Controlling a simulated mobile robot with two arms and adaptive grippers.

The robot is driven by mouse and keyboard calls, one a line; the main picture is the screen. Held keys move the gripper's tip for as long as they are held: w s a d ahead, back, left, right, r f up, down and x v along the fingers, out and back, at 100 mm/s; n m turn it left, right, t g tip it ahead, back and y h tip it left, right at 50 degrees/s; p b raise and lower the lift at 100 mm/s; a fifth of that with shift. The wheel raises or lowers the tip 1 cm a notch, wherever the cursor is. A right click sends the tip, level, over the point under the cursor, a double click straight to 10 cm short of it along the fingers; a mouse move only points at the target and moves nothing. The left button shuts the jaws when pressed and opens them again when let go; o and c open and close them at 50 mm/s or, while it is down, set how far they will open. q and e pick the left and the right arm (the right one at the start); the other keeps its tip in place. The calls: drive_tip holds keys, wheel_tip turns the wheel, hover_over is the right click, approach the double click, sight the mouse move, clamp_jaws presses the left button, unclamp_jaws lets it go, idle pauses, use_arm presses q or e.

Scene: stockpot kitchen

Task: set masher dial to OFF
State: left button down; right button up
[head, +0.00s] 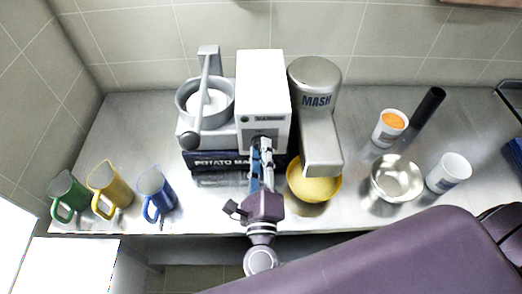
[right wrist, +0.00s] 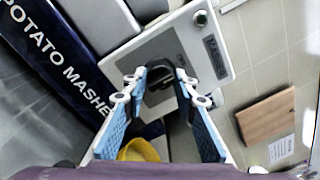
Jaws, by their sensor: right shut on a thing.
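The potato masher machine has a white box-shaped housing (head: 262,75) with a dark front panel at its lower end. It stands against the back wall. My right gripper (head: 262,149) reaches up to this panel and covers the dial in the head view. In the right wrist view, the housing face (right wrist: 215,28) shows a label and a small round button. The dark dial (right wrist: 158,88) is between the blue-padded fingers of my right gripper (right wrist: 163,90), which is shut on it. I cannot read the dial's setting. My left gripper is not in view.
A grey MASH hood (head: 316,76) overhangs a yellow bowl (head: 309,188) on the right. A grey pan with a lever (head: 207,100) is left. Green (head: 68,191), yellow (head: 108,187) and blue (head: 154,187) mugs stand left. A metal bowl (head: 397,180) and cups stand right.

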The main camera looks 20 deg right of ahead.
drive_tip(key=o, duration=1.2)
drive_tip(key=shift+c, duration=0.2)
drive_tip(key=v, duration=1.2)
drive_tip(key=shift+a, duration=0.1)
